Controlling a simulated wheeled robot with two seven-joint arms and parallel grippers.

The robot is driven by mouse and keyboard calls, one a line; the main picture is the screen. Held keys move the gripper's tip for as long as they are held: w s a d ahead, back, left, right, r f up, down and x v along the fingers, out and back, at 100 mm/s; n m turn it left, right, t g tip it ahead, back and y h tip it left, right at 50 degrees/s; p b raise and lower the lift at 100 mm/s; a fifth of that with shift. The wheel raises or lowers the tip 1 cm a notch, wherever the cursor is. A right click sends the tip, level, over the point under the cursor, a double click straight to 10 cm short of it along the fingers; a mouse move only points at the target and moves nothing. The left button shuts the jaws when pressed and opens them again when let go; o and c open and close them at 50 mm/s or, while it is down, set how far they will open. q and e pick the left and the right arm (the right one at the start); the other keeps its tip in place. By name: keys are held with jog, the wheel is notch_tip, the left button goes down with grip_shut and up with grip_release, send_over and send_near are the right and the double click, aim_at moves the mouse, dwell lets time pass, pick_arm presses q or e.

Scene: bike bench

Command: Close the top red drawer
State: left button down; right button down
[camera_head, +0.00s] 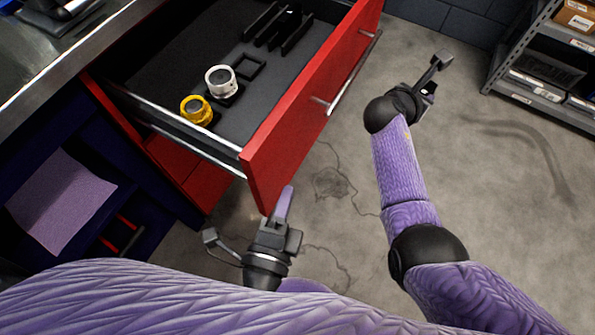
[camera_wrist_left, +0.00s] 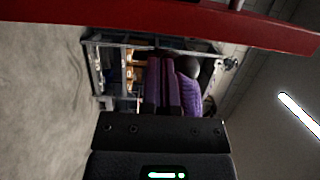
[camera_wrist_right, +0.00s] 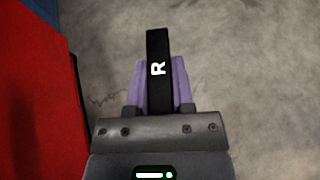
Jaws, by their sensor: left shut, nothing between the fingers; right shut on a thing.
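The top red drawer (camera_head: 290,135) is pulled out from the bench. Its red front faces right and carries a metal bar handle (camera_head: 345,85). My left gripper (camera_head: 284,203) is shut and empty, just beside the near end of the drawer front; I cannot tell if it touches. Its closed purple fingers show in the left wrist view (camera_wrist_left: 165,85), with a red drawer edge (camera_wrist_left: 170,18) across the top. My right gripper (camera_wrist_right: 158,85) is shut on a black bar marked R (camera_wrist_right: 158,50). In the head view it is right of the drawer, over the floor, fingers mostly hidden.
Inside the drawer are a silver ring part (camera_head: 220,80), a gold ring part (camera_head: 196,110) and black holders (camera_head: 280,27). A grey shelf rack (camera_head: 540,105) stands at the upper right. The bench top (camera_head: 40,85) is at the left. Floor right of the drawer is clear.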

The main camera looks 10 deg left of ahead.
pick_arm(q)
send_over(298, 157)
jog(key=s, duration=0.4)
jog(key=shift+d+b, duration=0.4)
pick_arm(e)
jog(key=shift+s+f, duration=0.1)
jog(key=shift+f, duration=0.5)
pick_arm(q)
jog(key=shift+w, duration=0.1)
